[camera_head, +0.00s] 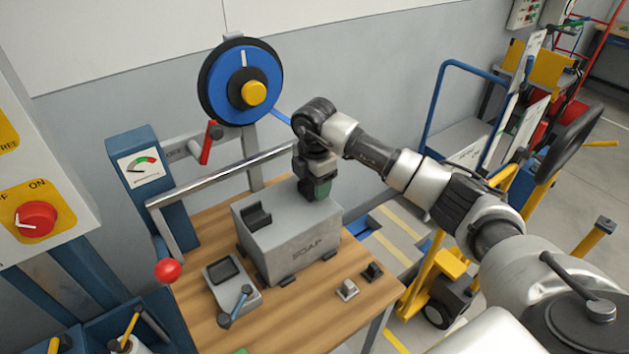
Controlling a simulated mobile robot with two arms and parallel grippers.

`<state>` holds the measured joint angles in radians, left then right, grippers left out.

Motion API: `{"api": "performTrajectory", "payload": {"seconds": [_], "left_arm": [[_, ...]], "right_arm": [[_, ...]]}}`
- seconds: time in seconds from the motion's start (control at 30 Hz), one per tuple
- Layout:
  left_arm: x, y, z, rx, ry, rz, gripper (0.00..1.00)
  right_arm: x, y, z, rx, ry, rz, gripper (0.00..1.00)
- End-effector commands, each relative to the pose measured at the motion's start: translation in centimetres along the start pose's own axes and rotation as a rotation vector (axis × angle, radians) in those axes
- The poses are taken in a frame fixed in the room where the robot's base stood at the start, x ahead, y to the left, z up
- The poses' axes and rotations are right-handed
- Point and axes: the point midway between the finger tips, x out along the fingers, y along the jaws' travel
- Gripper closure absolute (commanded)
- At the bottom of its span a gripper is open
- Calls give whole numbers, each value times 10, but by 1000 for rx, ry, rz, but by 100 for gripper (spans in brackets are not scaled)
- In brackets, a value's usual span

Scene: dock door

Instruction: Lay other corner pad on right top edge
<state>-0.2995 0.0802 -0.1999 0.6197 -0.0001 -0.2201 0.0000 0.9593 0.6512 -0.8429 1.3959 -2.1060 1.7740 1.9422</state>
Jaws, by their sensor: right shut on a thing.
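My left gripper is not in view.
Small grey (347,290) and black (373,271) pieces lie to the right. The table's front is mostly clear.

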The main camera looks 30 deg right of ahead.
Motion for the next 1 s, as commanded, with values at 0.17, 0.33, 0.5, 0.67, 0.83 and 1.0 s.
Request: {"api": "performTrajectory", "payload": {"seconds": [0.17, 0.33, 0.5, 0.67, 0.83, 1.0], "left_arm": [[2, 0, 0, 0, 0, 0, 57], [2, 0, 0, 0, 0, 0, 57], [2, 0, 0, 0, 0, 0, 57], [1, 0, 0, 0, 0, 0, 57], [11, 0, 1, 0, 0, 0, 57], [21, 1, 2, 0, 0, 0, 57]], "right_arm": [[3, 0, 0, 1, 0, 0, 40], [3, 0, 0, 1, 0, 0, 22], [3, 0, 0, 1, 0, 0, 22], [-5, 0, 0, 0, 0, 3, 22], [-33, 1, 1, 1, 0, 7, 22], [-72, 1, 0, 1, 0, 7, 22]]}}
